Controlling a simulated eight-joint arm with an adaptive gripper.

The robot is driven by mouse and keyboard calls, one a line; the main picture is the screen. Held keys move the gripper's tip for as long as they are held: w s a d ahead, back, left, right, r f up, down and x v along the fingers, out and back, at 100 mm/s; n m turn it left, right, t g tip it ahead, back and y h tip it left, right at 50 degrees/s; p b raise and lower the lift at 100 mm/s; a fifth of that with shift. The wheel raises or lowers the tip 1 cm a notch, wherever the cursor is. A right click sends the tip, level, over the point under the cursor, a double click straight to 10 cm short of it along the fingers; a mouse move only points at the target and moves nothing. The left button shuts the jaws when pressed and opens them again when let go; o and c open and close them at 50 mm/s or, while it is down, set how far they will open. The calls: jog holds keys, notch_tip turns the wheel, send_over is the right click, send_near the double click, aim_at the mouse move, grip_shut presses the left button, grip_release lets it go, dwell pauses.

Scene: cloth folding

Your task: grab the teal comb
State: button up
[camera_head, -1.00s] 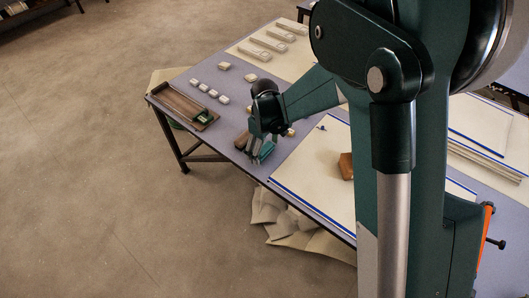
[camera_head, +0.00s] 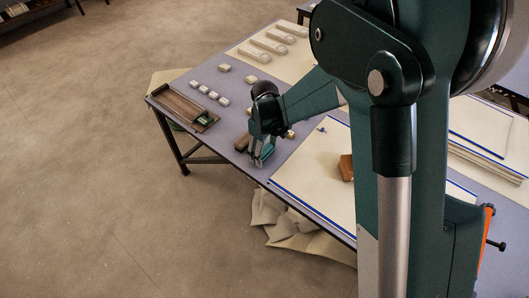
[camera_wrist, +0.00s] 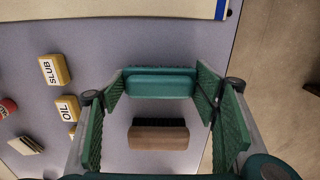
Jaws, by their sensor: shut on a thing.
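The teal comb (camera_wrist: 160,83) lies crosswise between the two green fingers of my gripper (camera_wrist: 160,90) in the wrist view. The fingers meet its two ends, and my gripper is shut on it. In the head view my gripper (camera_head: 262,156) is low at the near edge of the table, and the comb is hard to tell apart from the fingers there. Whether the comb touches the table is not clear.
A brown wooden brush (camera_wrist: 158,138) with dark bristles lies close beside the comb. Blocks marked SLUB (camera_wrist: 54,70) and OIL (camera_wrist: 67,108) lie to the left in the wrist view. A wooden tray (camera_head: 182,107) sits at the table's left end. A blue-edged cream board (camera_head: 315,170) lies to the right.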

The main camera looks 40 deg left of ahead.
aim_at(265, 149)
jog(key=shift+r, duration=0.15)
notch_tip(265, 149, up, 10)
jog(key=shift+f+p, duration=0.15)
jog(key=shift+p, duration=0.95)
